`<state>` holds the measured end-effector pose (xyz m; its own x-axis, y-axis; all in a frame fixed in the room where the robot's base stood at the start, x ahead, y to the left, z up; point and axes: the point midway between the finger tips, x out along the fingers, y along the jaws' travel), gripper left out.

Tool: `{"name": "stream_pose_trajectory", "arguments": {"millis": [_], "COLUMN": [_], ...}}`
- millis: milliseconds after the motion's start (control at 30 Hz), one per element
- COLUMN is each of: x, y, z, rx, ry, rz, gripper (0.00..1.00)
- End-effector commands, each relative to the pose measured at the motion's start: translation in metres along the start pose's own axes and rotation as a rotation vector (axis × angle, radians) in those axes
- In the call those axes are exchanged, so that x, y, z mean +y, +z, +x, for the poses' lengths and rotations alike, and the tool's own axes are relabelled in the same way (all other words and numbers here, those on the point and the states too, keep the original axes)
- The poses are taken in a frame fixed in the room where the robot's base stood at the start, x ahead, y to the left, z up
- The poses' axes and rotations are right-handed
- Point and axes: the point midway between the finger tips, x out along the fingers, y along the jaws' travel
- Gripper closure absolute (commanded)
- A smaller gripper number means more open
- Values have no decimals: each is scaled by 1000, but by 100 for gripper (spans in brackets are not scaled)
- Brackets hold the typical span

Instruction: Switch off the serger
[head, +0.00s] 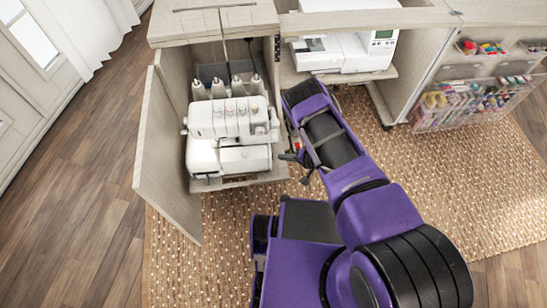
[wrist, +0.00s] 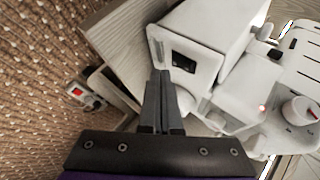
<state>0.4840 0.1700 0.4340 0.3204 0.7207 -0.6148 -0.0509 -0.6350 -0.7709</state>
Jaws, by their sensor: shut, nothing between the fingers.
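The white serger (head: 230,135), with several thread cones behind it, stands in the open left bay of the cabinet. In the wrist view its white body (wrist: 205,40) fills the upper right, and a dark recessed panel (wrist: 183,64), possibly the switch, shows on a side face. A small red light (wrist: 262,107) glows on the body. My gripper (wrist: 160,75) is shut and empty, its tips just left of and below the dark panel; contact cannot be told. In the head view my gripper (head: 288,157) is at the serger's right side. The switch position is too small to read.
The open cabinet door (head: 165,155) stands left of the serger. A white sewing machine (head: 340,45) sits on a shelf to the right. A craft-supply rack (head: 470,105) is farther right.

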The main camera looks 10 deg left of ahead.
Motion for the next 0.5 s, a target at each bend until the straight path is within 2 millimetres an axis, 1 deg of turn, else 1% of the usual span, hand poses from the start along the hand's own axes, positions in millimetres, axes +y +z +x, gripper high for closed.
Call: {"name": "stream_pose_trajectory", "arguments": {"millis": [300,500], "x": [0,-3], "y": [0,3], "z": [0,5], "rx": [0,1], "ry": [0,-1], "rz": [0,1], "gripper": [100,100]}}
